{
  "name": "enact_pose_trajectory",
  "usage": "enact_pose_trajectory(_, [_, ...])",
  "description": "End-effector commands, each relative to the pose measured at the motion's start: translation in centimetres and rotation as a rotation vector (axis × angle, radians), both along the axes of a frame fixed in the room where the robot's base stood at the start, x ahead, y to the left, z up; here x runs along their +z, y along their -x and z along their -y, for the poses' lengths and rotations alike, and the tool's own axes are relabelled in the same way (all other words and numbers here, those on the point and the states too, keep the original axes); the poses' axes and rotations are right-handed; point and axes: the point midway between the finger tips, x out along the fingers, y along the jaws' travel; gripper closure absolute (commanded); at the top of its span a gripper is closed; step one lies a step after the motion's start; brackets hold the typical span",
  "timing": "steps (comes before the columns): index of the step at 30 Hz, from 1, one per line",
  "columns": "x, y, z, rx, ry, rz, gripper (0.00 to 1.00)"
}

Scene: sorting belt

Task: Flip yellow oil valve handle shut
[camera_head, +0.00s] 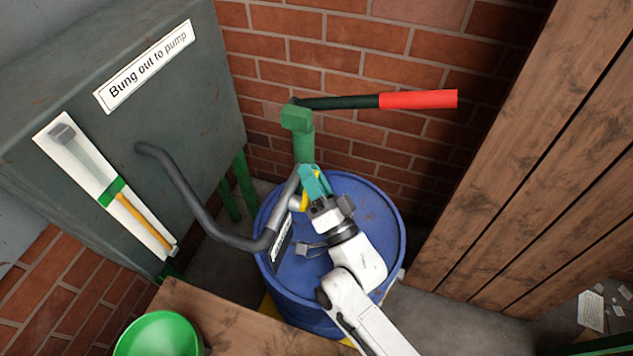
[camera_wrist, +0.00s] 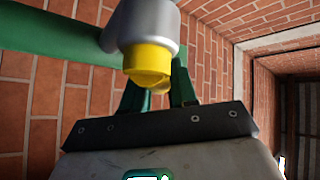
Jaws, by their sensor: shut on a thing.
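The yellow valve handle (camera_head: 304,203) shows as a small strip beside the grey pipe over the blue drum, mostly hidden by my gripper. In the wrist view the yellow handle (camera_wrist: 147,60) hangs below a grey valve body (camera_wrist: 148,22), with its lower end between my dark green fingers. My gripper (camera_head: 314,182) has teal fingers at the valve, beside the green pump (camera_head: 304,140). In the wrist view my gripper (camera_wrist: 157,92) is shut on the yellow handle. The exact angle of the handle is hard to tell.
The blue drum (camera_head: 363,220) stands under the pump. A bent grey pipe (camera_head: 190,195) runs left to a grey tank (camera_head: 60,80). The pump's red-gripped lever (camera_head: 418,99) sticks out right. A green bowl (camera_head: 160,335) is front left; a wooden wall (camera_head: 550,150) bounds the right.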

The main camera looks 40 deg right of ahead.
Motion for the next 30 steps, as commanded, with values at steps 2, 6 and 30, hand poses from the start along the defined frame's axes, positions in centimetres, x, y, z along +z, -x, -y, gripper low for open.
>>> enact_pose_trajectory(2, [-0.18,0.07,-0.16,0.002,0.015,0.009,1.0])
enact_pose_trajectory(6, [0.03,0.1,-0.21,0.002,0.028,0.018,1.0])
enact_pose_trajectory(30, [0.15,0.08,-0.16,0.001,0.032,0.02,0.53])
